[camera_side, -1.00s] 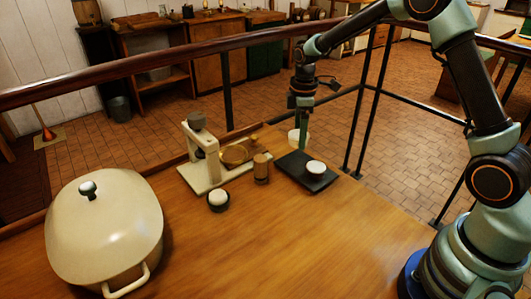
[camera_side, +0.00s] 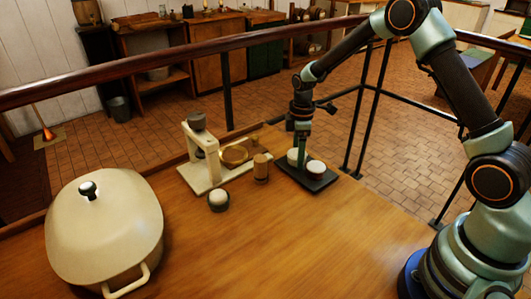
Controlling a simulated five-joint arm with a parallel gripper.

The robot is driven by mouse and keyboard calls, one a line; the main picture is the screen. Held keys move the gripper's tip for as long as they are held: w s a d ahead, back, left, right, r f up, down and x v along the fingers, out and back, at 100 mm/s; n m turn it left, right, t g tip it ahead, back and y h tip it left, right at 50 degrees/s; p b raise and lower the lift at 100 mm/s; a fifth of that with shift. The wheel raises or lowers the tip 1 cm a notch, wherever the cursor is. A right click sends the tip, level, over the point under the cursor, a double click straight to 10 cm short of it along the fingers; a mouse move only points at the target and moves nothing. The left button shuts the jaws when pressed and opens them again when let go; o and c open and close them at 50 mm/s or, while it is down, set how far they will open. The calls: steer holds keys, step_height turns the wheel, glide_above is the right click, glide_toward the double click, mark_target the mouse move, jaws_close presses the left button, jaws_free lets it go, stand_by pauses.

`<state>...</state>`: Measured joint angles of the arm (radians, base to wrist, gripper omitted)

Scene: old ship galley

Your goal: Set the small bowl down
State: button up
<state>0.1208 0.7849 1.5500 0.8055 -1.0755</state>
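The small bowl (camera_side: 292,156) is white and sits partly behind the green fingers of my gripper (camera_side: 301,160). My gripper points down and appears shut on the bowl, though the fingertips are too small to see clearly. The bowl is at the back left part of a flat black tray (camera_side: 323,183). I cannot tell whether its base touches the tray. A second round, white-topped piece (camera_side: 315,167) stands on the tray just to the right of my fingers.
A brown wooden cup (camera_side: 261,168), a cream stand with a brass pan (camera_side: 234,154), and a dark pot with a pale top (camera_side: 218,199) are left of the tray. A large cream lidded pot (camera_side: 105,235) fills the left. The front tabletop (camera_side: 300,245) is clear.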

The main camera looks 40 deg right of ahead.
steer(key=shift+o, duration=1.3)
steer(key=shift+r, duration=0.15)
step_height(320, 180, up, 12)
steer(key=s+a+r+m+t, duration=0.3)
steer(key=s+r+m, duration=0.2)
steer(key=s+r, duration=0.35)
steer(key=s+a+r+m+t, duration=0.1)
steer(key=s+a+m+t, duration=0.1)
steer(key=s+m, duration=0.4)
steer(key=shift+s+a+r+t, duration=0.3)
steer(key=shift+s+a+r, duration=0.1)
steer(key=shift+s, duration=1.65)
